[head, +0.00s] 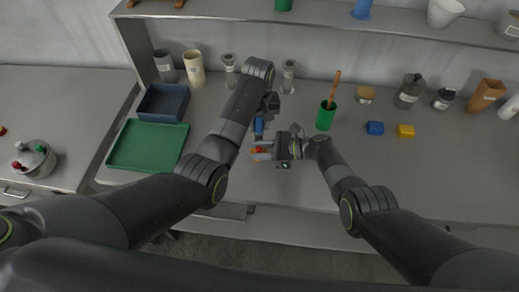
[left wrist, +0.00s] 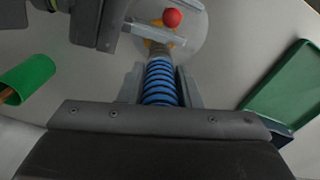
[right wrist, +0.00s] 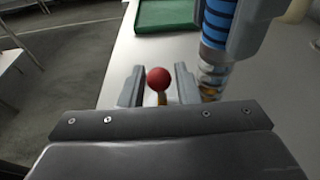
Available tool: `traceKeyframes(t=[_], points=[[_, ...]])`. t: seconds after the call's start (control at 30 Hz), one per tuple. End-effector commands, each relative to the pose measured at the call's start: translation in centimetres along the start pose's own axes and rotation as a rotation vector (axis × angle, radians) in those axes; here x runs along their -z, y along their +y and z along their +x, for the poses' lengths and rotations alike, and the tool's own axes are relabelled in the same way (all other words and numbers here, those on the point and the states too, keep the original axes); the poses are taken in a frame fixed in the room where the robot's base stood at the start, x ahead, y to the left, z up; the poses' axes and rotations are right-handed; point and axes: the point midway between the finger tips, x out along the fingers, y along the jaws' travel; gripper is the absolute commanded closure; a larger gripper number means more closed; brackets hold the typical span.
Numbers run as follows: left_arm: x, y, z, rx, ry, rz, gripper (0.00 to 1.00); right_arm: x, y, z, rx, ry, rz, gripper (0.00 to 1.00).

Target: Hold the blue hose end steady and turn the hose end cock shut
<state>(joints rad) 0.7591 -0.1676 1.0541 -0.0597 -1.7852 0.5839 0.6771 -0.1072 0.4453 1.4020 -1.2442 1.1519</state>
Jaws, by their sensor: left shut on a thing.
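The blue ribbed hose end (head: 259,126) shows just below my left gripper (head: 263,116). In the left wrist view the hose (left wrist: 160,82) lies between both fingers, and my left gripper is shut on it. A metal and brass fitting (left wrist: 158,46) continues beyond the hose. The cock's red ball knob (left wrist: 172,18) sits at that end and also shows in the head view (head: 257,150). My right gripper (right wrist: 158,88) is open, with its fingers on either side of the red knob (right wrist: 158,78). A gap shows on both sides of the knob.
A green tray (head: 148,145) and a dark blue bin (head: 164,101) stand at left. A green cup (head: 326,115) with a wooden handle stands right of the grippers. Blue (head: 375,128) and yellow (head: 406,131) blocks lie farther right. The bench's front right is clear.

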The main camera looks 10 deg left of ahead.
Motion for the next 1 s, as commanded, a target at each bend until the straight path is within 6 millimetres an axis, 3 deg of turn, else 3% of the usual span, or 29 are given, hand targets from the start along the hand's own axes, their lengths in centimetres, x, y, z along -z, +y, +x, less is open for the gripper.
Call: traceKeyframes(t=[0.27,0.4,0.73,1.0], points=[[0.0,0.0,0.0,0.0,0.001,0.0,0.95,0.1,-0.1,-1.5,0.003,0.0,-0.001,0.71],[0.0,0.0,0.0,0.0,0.001,0.0,0.95,0.1,0.0,-3.3,0.003,0.002,-0.001,0.71],[0.0,0.0,0.0,0.0,0.001,0.0,0.95,0.1,-0.1,-9.9,0.002,0.003,-0.001,0.71],[0.0,0.0,0.0,0.0,0.001,0.0,0.95,0.1,0.0,-11.9,-0.001,0.0,0.002,0.71]])
